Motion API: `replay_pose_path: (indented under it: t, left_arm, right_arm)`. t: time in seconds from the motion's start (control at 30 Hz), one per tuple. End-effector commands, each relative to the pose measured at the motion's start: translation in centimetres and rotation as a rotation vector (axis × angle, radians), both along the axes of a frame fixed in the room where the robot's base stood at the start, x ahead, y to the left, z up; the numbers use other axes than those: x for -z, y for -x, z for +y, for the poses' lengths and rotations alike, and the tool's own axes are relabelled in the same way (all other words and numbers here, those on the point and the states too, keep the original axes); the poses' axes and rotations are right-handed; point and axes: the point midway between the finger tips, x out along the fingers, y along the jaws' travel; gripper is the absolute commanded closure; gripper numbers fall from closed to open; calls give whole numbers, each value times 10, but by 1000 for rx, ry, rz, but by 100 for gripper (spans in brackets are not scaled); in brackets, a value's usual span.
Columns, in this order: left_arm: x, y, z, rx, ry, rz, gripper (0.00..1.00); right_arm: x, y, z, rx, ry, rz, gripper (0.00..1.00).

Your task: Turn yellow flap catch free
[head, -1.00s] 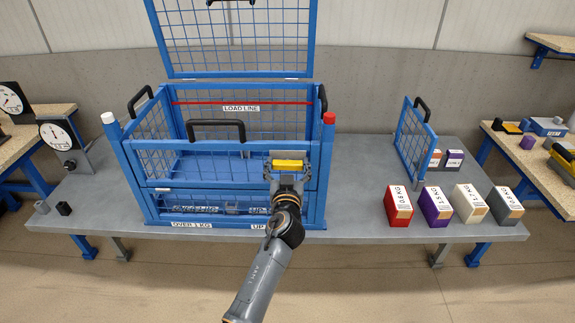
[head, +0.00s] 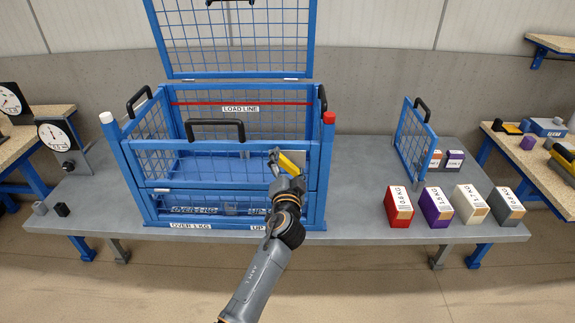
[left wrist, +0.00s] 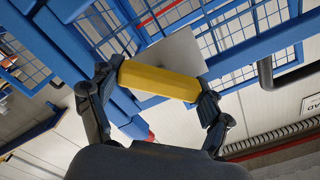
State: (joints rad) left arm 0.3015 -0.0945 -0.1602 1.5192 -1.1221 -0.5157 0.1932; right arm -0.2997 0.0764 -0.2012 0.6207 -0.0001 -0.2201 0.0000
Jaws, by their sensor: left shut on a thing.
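The yellow flap catch (head: 292,162) is on a grey plate at the front right of the blue mesh cage (head: 187,178). It sits tilted in the head view, its upper end to the left. My left gripper (head: 284,168) is shut on it and partly hides it. In the left wrist view the yellow catch (left wrist: 160,82) spans between the two fingers of my left gripper (left wrist: 156,90), with the grey plate (left wrist: 172,55) behind it. My right gripper is out of view.
The cage stands on a grey table (head: 355,190), its mesh lid raised. A black handle (head: 216,130) is left of the catch. Several weight-labelled boxes (head: 400,207) and an upright mesh panel (head: 412,145) stand to the right. Table between cage and boxes is clear.

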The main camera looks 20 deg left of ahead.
Motion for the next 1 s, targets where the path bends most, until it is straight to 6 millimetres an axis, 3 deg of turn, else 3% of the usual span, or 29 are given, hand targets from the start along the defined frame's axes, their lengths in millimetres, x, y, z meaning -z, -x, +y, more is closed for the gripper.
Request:
replay_pose_path:
  t: [0.6, 1.0]
  left_arm:
    - [-1, -1, 0, -1, -530, 150, 53]
    - [-1, -1, -1, -1, -706, 199, 53]
  right_arm:
    - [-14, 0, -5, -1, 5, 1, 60]
    - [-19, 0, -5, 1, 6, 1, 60]
